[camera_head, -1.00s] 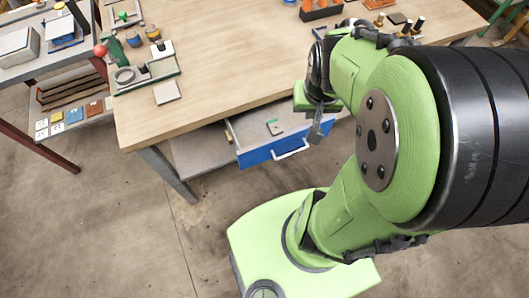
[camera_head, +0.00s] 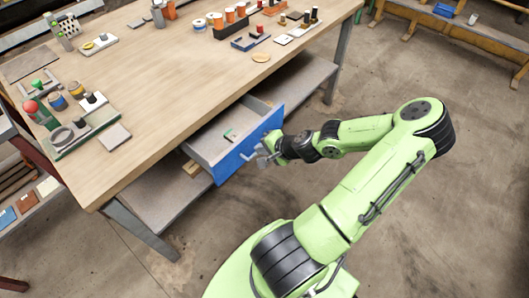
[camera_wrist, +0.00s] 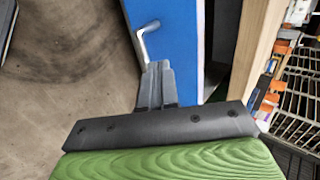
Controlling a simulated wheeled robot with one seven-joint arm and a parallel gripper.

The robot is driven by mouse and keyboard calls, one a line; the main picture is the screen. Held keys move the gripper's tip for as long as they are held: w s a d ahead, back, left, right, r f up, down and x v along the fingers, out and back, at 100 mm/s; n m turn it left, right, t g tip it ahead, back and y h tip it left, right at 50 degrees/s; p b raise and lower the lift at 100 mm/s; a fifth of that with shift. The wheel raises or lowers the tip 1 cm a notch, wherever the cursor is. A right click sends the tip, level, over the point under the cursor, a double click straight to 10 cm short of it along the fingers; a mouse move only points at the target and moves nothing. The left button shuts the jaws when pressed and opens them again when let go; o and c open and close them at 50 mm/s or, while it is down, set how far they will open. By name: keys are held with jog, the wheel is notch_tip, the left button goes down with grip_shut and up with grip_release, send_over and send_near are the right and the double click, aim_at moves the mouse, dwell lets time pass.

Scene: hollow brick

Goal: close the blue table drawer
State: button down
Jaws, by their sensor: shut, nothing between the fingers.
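The blue-fronted drawer (camera_head: 246,146) stands pulled out under the front of the wooden table (camera_head: 180,75) in the head view. A small green-edged item (camera_head: 230,135) lies inside it. Its blue front (camera_wrist: 181,45) also shows in the wrist view, with a bent metal handle (camera_wrist: 147,40). My gripper (camera_head: 264,158) is beside the drawer front, near its right part. In the wrist view the fingers (camera_wrist: 155,68) are shut together and empty. Their tips are close to the lower end of the handle; I cannot tell whether they touch it.
Under the table is a grey lower shelf (camera_head: 165,190) with table legs at its ends. The tabletop carries spools, small tools and blocks. A wooden bench (camera_head: 470,40) stands at the back right. The concrete floor before the table is mostly clear.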

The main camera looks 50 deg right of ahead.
aim_at(248, 149)
jog(key=b+x, duration=0.1)
jog(key=x, duration=0.4)
jog(key=shift+s, duration=0.1)
jog(key=w+p, duration=0.1)
jog(key=w, duration=0.6)
jog(key=w+p, duration=0.1)
jog(key=w, duration=0.7)
jog(key=shift+a, duration=0.2)
jog(key=shift+s+r, duration=0.1)
jog(key=shift+r, duration=0.05)
